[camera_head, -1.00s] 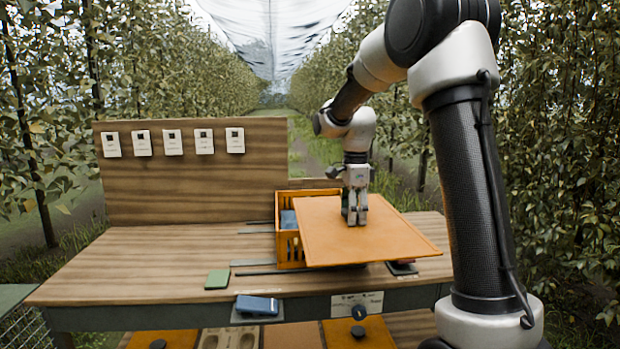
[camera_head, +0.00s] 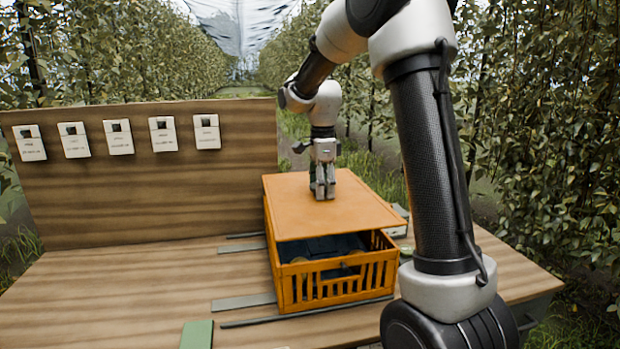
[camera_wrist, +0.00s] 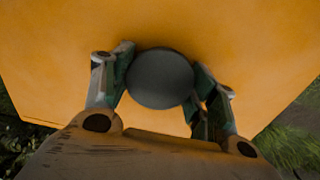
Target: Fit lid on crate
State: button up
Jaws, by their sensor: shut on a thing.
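The lid is a flat orange panel (camera_head: 290,200) and lies over the far and middle part of the orange slatted crate (camera_head: 335,288) in the head view. The near end of the crate is uncovered, with dark bluish contents dimly visible inside. I cannot tell whether the lid touches the rim. My gripper (camera_head: 324,193) points down at the lid's middle and is shut on its knob. In the wrist view, the dark round knob (camera_wrist: 160,78) sits between my gripper's fingers (camera_wrist: 161,60), with the orange lid (camera_wrist: 260,40) filling the background.
The crate stands on a wooden table (camera_head: 130,290) among grey strips (camera_head: 245,302). A wooden backboard (camera_head: 180,185) with several white cards (camera_head: 119,137) stands behind at left. A green block (camera_head: 197,334) lies near the front. The table's left side is clear.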

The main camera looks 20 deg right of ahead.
jog(key=shift+w, duration=0.35)
jog(key=shift+w+f, duration=0.1)
jog(key=shift+f, duration=2.8)
jog(key=shift+f, duration=0.55)
jog(key=o, duration=0.9)
jog(key=shift+o, duration=0.2)
jog(key=shift+r, duration=5.5)
